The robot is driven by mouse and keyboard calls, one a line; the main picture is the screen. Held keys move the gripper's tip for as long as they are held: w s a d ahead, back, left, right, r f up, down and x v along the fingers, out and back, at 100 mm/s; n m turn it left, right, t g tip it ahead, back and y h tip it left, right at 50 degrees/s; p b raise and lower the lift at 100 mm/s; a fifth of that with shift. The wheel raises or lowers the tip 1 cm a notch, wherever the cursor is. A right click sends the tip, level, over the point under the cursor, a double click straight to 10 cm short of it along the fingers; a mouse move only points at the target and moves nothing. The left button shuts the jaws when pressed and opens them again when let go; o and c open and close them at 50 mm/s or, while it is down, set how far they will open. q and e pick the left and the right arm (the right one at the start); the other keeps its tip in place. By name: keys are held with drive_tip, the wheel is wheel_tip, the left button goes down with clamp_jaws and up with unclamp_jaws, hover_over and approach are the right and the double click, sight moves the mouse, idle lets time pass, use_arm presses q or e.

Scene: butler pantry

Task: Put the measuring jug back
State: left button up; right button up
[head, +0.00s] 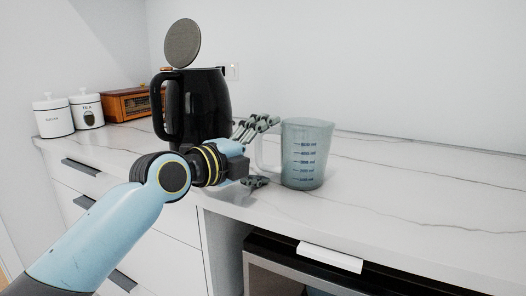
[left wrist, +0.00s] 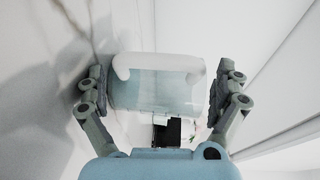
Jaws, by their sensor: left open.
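The measuring jug (head: 308,156) stands upright on the marble counter in the head view. It is translucent grey-blue with blue volume marks, and its handle faces left toward my left gripper. My left gripper (head: 262,153) is open at the jug's handle side, with one finger on the far side and one on the near side. In the left wrist view the jug (left wrist: 158,90) lies between the two spread fingers of the left gripper (left wrist: 162,92). I cannot tell whether the left finger touches it. My right gripper is not in view.
A black kettle (head: 205,105) with its round lid raised stands just behind my left wrist. Two white canisters (head: 53,116) and a wooden radio (head: 128,104) stand at the back left. The counter (head: 420,185) right of the jug is clear. Below it are drawers and an appliance (head: 300,275).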

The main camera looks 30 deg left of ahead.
use_arm(q)
drive_tip(key=shift+r, duration=0.2)
drive_tip(key=p+v, duration=0.2)
drive_tip(key=v, duration=1)
drive_tip(key=shift+p, duration=0.4)
